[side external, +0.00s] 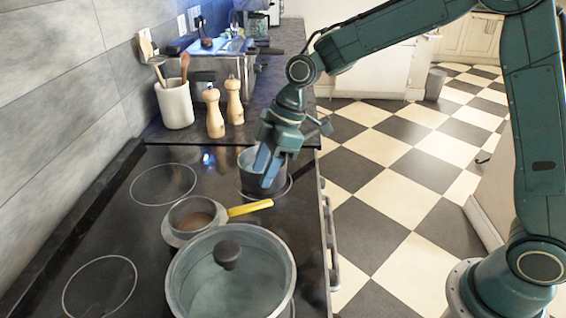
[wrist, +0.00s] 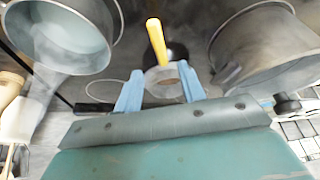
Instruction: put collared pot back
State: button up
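The collared pot (side external: 174,232) is a small grey pot with a wide rim, a brown inside and a yellow handle (side external: 250,207). It sits on the black cooktop between the dark pot and the large lidded pot. My gripper (side external: 266,174) points down in front of the dark pot, up and to the right of the collared pot in the side view. In the wrist view my gripper (wrist: 160,74) has its two blue fingers spread. The collared pot (wrist: 158,91) shows in the gap beyond them, with its yellow handle (wrist: 156,42) pointing up. The fingers appear empty.
A dark pot (side external: 248,157) stands behind my gripper. A large pot (side external: 284,282) with a glass lid and black knob stands at the front. Two wooden mills (side external: 213,113) and a white utensil crock (side external: 174,104) stand at the back. The left cooktop rings are free.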

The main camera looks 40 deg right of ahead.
jog(key=shift+v, duration=1)
jog(key=shift+s+r, duration=0.1)
jog(key=s+d+r+m+t+h, duration=0.2)
jog(key=s+d+r+m, duration=0.6)
jog(key=s, duration=0.5)
jog(key=s+d+m+t+h, duration=0.1)
jog(key=s+d+m, duration=0.4)
jog(key=s, duration=0.8)
jog(key=shift+s+d+r+m+t+h, duration=0.2)
jog(key=shift+s+d+m+t+h, duration=0.15)
jog(key=shift+d+h, duration=0.35)
